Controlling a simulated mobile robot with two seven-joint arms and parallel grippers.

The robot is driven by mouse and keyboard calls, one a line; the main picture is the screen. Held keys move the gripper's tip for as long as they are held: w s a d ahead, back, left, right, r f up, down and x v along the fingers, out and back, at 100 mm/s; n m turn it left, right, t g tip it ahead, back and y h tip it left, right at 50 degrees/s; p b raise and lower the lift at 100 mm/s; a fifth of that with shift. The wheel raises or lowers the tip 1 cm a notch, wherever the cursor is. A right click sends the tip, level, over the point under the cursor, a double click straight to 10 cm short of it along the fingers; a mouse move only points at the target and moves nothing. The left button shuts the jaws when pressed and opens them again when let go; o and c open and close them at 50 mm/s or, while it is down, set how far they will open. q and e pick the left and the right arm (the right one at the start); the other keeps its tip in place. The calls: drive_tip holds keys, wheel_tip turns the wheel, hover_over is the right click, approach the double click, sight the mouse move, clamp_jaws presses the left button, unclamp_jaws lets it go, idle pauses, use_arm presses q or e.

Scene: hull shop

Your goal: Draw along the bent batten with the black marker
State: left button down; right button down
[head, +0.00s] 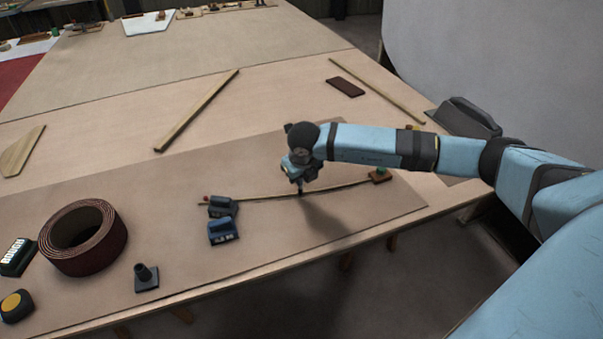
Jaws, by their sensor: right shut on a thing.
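The bent batten (260,198) is a thin wooden strip in a shallow curve on a brown sheet (150,215) on the table. Its left end is by a dark blue block (222,207) and a small red thing (206,199). Its right end is at a small brown and green block (380,176). My right gripper (300,182) is over the middle of the batten, pointing down, shut on the black marker (300,190). Only the marker's dark lower end shows, close to the batten; I cannot tell whether it touches the sheet. No drawn line can be made out. My left gripper is not in view.
A second blue block (223,231) stands just in front of the batten's left end. A brown coil (83,238), a dark stand (146,278) and a yellow-topped tape measure (16,305) lie at the left. Wooden strips (197,110) lie behind. The table's front edge is near.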

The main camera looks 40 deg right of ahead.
idle(0.4)
drive_tip(key=shift+w, duration=0.1)
idle(0.8)
drive_tip(key=shift+f+b, duration=0.25)
drive_tip(key=shift+b, duration=0.2)
idle(0.9)
idle(0.4)
drive_tip(key=shift+a+f, duration=0.1)
drive_tip(key=shift+a, duration=0.05)
drive_tip(key=shift+w+a+b, duration=0.25)
drive_tip(key=shift+a+b, duration=0.15)
drive_tip(key=shift+a, duration=0.1)
